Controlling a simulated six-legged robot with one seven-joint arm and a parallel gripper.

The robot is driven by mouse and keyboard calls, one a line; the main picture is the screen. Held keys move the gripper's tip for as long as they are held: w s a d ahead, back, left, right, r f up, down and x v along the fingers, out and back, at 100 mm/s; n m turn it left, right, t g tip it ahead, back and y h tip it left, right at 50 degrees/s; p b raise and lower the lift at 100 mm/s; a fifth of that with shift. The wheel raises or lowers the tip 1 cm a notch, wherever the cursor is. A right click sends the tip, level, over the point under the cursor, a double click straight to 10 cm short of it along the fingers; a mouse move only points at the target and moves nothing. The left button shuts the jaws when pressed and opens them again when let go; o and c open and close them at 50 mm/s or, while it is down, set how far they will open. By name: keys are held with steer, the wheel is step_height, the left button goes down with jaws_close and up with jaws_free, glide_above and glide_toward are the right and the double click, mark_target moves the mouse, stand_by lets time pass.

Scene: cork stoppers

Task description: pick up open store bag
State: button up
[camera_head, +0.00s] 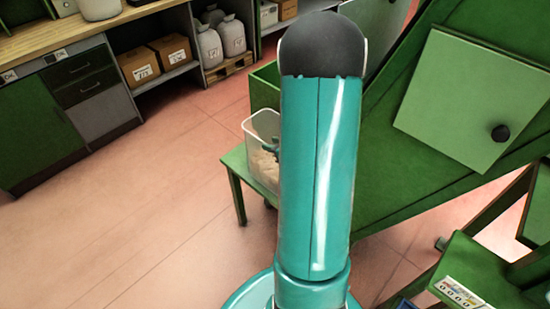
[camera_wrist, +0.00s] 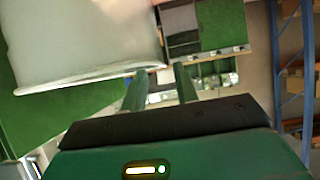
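Two pale store bags, one on the left (camera_head: 209,46) and one on the right (camera_head: 232,36), stand in the lower bay under the counter at the back in the head view. I cannot tell whether either is open. No bag is clear in the wrist view. My gripper (camera_wrist: 160,80) has its two fingers apart, with nothing seen between them. In the head view it is mostly hidden behind my arm, and a small part shows at the translucent bin (camera_head: 250,127). In the wrist view a large pale bin wall (camera_wrist: 75,40) lies close beside the left finger.
The bin holds pale pieces and stands on a green bench (camera_head: 233,160). A green sloped machine with a pale panel (camera_head: 455,98) fills the right. Cardboard boxes (camera_head: 138,66) sit under the wooden counter (camera_head: 50,37). The pink floor at left is clear.

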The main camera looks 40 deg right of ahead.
steer(key=x, duration=0.5)
jaws_close()
steer(key=shift+r, duration=0.1)
stand_by(1.2)
